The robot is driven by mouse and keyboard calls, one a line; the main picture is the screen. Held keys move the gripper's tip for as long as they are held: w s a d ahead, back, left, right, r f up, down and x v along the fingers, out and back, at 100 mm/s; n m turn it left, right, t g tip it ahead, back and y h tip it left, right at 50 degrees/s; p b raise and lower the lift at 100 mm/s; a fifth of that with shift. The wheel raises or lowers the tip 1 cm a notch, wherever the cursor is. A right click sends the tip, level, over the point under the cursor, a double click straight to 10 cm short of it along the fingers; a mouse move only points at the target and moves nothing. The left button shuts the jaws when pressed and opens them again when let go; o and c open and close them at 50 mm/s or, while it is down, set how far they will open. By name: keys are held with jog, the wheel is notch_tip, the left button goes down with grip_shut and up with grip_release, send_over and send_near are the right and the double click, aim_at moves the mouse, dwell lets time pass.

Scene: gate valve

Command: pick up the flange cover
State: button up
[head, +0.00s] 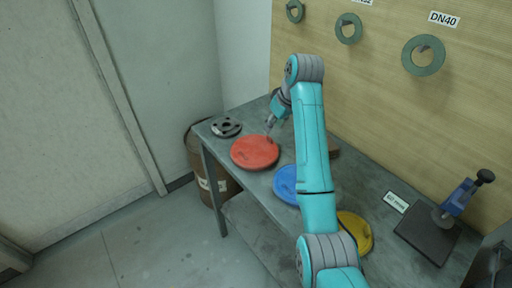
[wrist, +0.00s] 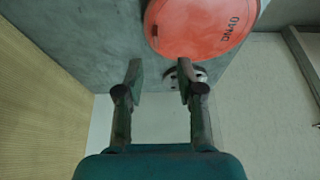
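A red round cover (head: 255,152) lies flat on the grey bench. It also shows at the top of the wrist view (wrist: 195,25), with lettering that seems to read DN40 and a small knob near its edge. A blue round cover (head: 286,185) and a yellow one (head: 358,232) lie further along the bench, each partly hidden by my arm. My gripper (head: 270,123) is above the bench near the far edge of the red cover. In the wrist view its two fingers (wrist: 160,76) are apart with nothing between them.
A dark metal flange (head: 226,127) lies at the bench's left end. A blue vise-like tool on a dark plate (head: 428,236) and a small label (head: 396,202) are at the right. Green rings (head: 424,55) hang on the wall board. A brown barrel (head: 214,182) stands beside the bench.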

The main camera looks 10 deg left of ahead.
aim_at(269, 136)
jog(key=shift+w+x, duration=0.1)
jog(key=shift+x, duration=1.7)
jog(key=shift+w+x, duration=0.15)
jog(key=shift+x, duration=1.65)
jog(key=shift+d, duration=0.15)
grip_shut()
